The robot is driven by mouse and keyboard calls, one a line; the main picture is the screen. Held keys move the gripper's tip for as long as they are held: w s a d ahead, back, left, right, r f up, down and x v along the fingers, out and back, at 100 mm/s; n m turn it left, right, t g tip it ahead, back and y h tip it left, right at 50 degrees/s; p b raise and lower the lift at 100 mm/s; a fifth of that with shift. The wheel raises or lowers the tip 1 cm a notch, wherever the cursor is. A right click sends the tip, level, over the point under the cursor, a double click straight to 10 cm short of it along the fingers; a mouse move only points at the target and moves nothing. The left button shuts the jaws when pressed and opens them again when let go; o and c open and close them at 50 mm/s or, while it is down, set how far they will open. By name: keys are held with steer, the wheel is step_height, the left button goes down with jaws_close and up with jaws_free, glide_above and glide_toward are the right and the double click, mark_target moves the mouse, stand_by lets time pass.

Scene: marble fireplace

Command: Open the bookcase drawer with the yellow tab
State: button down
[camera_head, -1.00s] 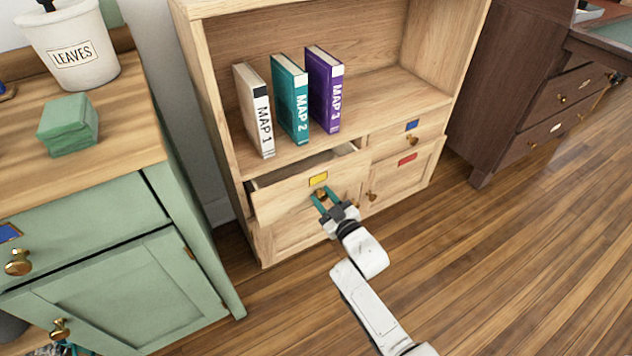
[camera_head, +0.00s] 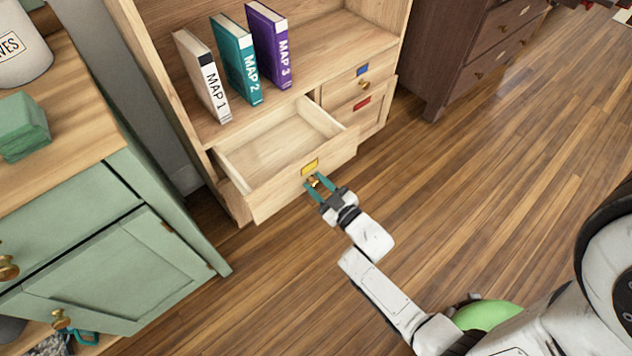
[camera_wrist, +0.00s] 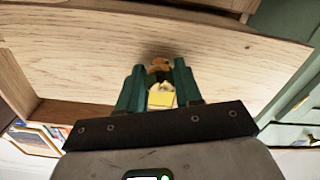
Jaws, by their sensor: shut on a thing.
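The bookcase drawer (camera_head: 268,193) with the yellow tab (camera_head: 310,167) stands well out of the light wooden bookcase (camera_head: 182,104). Its inside shows and looks empty. My gripper (camera_head: 314,182) is shut on the drawer's brass knob (camera_head: 313,181), just below the yellow tab. In the wrist view the teal fingers (camera_wrist: 158,88) close around the knob (camera_wrist: 159,64), with the yellow tab (camera_wrist: 162,98) between them and the drawer front (camera_wrist: 90,60) filling the view. The fingers partly hide the knob.
Books MAP 1 (camera_head: 203,80), MAP 2 (camera_head: 237,62) and MAP 3 (camera_head: 269,48) stand on the shelf. A small drawer with a blue tab (camera_head: 362,70) is shut. A green cabinet (camera_head: 110,255) stands left, a dark one (camera_head: 440,60) right. The floor right of the drawer is clear.

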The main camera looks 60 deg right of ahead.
steer(key=c, duration=0.8)
jaws_free()
steer(key=shift+o, duration=0.2)
steer(key=p+v, duration=0.2)
steer(key=v, duration=0.8)
steer(key=shift+s, duration=0.4)
steer(key=shift+a, duration=0.1)
